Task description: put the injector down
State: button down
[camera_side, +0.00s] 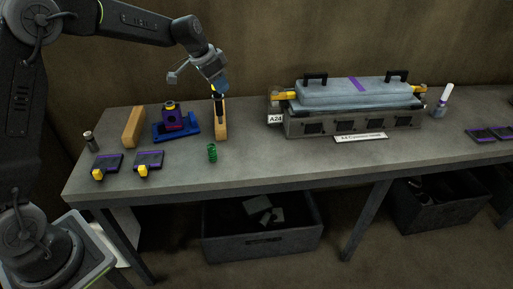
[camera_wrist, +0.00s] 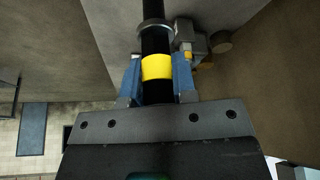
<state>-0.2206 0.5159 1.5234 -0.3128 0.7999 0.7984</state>
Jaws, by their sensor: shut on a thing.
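The injector (camera_side: 219,105) is a dark, slim rod pointing down below my gripper (camera_side: 217,88) in the side view. In the wrist view the injector (camera_wrist: 157,66) is black with a yellow band and a grey collar. The blue fingers of my gripper (camera_wrist: 157,78) are shut on it from both sides at the band. In the side view the injector hangs roughly upright in front of a tan wooden block (camera_side: 222,131). I cannot tell whether its lower end touches the block or the bench.
On the bench (camera_side: 260,170) stand a blue fixture with a purple part (camera_side: 172,118), another wooden block (camera_side: 133,127), a green spring (camera_side: 212,153), and two dark pads with yellow pieces (camera_side: 148,161). A large engine unit (camera_side: 352,108) stands to the right. The front middle is bare.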

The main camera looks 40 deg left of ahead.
jog(key=w+d+f, duration=0.4)
jog(key=d+f, duration=0.6)
jog(key=f, duration=0.1)
jog(key=shift+w, duration=0.35)
jog(key=shift+d+f, duration=0.1)
jog(key=c, duration=0.9)
grip_release()
